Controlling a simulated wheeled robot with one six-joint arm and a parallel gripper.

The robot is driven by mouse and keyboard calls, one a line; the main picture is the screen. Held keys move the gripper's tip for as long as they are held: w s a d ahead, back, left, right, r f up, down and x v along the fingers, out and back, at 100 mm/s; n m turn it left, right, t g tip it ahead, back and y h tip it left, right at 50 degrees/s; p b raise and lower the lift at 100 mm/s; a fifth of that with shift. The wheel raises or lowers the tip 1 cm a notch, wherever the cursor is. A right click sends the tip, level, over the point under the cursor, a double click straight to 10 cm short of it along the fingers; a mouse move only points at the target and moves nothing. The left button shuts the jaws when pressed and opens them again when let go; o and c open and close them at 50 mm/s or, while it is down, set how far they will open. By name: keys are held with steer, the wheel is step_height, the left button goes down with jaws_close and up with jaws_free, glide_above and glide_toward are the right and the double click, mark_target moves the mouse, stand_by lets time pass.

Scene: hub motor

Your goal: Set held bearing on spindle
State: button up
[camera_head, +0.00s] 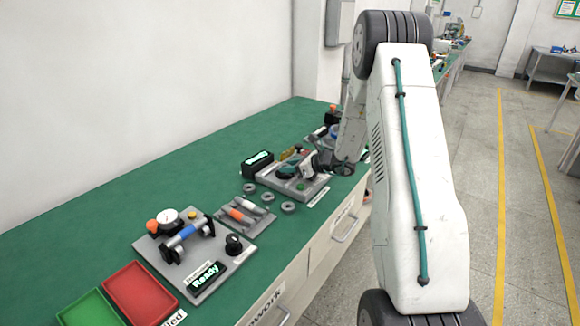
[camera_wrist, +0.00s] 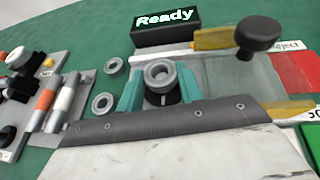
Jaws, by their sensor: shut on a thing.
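My gripper (camera_wrist: 160,82) has two teal fingers shut on a grey ring-shaped bearing (camera_wrist: 159,74), seen with its open bore facing the camera. A dark round part (camera_wrist: 164,99) with a pale line shows just below the bearing; I cannot tell whether this is the spindle or whether it touches the bearing. In the head view my gripper (camera_head: 311,165) is low over a grey fixture plate (camera_head: 293,188) on the green bench. The bearing and spindle are not clear there, being small and partly hidden by the wrist.
Loose bearings lie left of the fixture in the wrist view (camera_wrist: 103,103). A black "Ready" display (camera_wrist: 166,30) stands behind. A black knob (camera_wrist: 258,35) rises at right near a red area (camera_wrist: 298,70). A gauge station (camera_head: 190,240) and red tray (camera_head: 140,293) are further left.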

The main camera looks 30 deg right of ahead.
steer(key=shift+f, duration=0.4)
stand_by(0.5)
steer(key=o, duration=1.1)
steer(key=shift+c, duration=0.2)
steer(key=shift+r, duration=0.1)
steer(key=shift+c, duration=0.8)
steer(key=shift+r, duration=0.8)
steer(key=o, duration=0.3)
steer(key=shift+d+r, duration=0.1)
steer(key=shift+r, duration=2.5)
